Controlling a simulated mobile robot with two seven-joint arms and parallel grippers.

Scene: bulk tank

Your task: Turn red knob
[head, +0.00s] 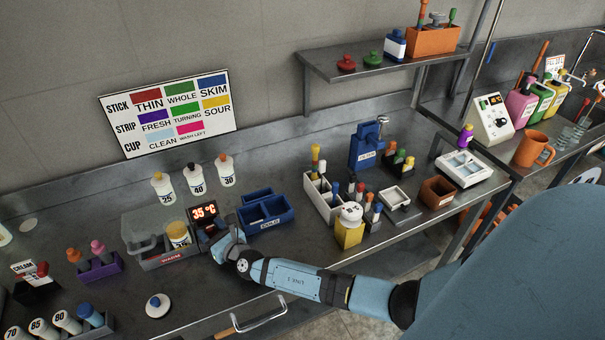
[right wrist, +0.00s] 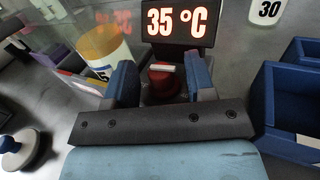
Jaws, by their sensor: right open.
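The red knob (right wrist: 163,80) sits below a dark display (right wrist: 181,24) reading 35 °C, with a pale bar across its top. In the right wrist view my right gripper (right wrist: 164,72) is open, with one blue finger on each side of the knob; I cannot tell whether either finger touches it. In the head view my right gripper (head: 223,238) is in front of the same display (head: 204,211), and the knob is hidden there. My left gripper is not in view.
A grey warming box (head: 165,262) with a yellow-and-white cup (head: 178,234) stands left of the gripper. Blue bins (head: 265,213) stand close on its right. Numbered bottles (head: 196,178) stand behind. A white round-based item (head: 158,305) is at the front.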

